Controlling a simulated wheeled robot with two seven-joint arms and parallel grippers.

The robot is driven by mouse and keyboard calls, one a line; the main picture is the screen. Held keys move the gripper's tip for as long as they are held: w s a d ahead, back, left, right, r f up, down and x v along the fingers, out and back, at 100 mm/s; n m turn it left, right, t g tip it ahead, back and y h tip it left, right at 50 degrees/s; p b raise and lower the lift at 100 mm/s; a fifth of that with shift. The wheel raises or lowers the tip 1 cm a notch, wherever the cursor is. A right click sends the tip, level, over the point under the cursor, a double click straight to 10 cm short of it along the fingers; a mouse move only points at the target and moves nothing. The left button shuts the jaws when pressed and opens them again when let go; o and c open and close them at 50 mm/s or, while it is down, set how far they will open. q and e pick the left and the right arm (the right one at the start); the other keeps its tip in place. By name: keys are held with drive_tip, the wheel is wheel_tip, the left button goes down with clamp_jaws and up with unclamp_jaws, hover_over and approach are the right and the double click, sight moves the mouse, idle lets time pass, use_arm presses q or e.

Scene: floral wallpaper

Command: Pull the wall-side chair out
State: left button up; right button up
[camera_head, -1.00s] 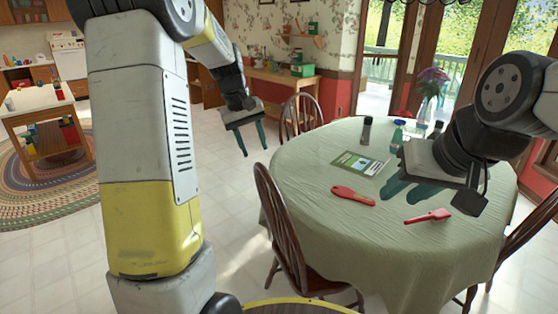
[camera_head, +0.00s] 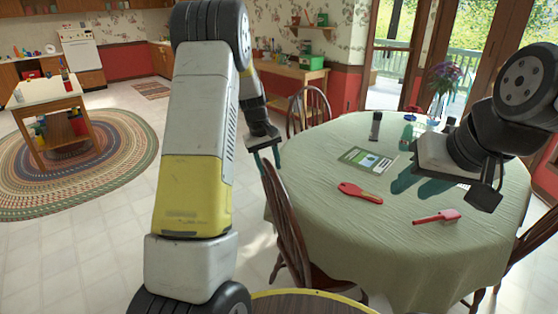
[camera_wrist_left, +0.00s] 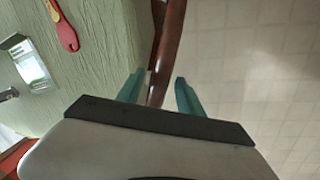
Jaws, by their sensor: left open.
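A brown wooden chair (camera_head: 285,225) stands at the table's near left side, its back towards me. Another wooden chair (camera_head: 309,108) stands at the far side, by the red and floral wall. My left gripper (camera_head: 266,160) is at the top of the nearer chair's back. In the left wrist view its two teal fingers (camera_wrist_left: 160,92) are open, one on each side of the chair's wooden top rail (camera_wrist_left: 168,55). My right gripper (camera_head: 422,181) hangs over the table with its fingers apart and nothing visible between them.
The round table (camera_head: 330,225) has a green cloth. On it are a red paddle-like item (camera_head: 360,193), a red brush (camera_head: 436,216), a booklet (camera_head: 367,159), a dark bottle (camera_head: 376,126) and a flower vase (camera_head: 439,95). Tiled floor (camera_head: 80,260) is clear at left.

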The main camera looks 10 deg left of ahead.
use_arm(q)
drive_tip(key=shift+c, duration=0.4)
clamp_jaws()
idle(1.1)
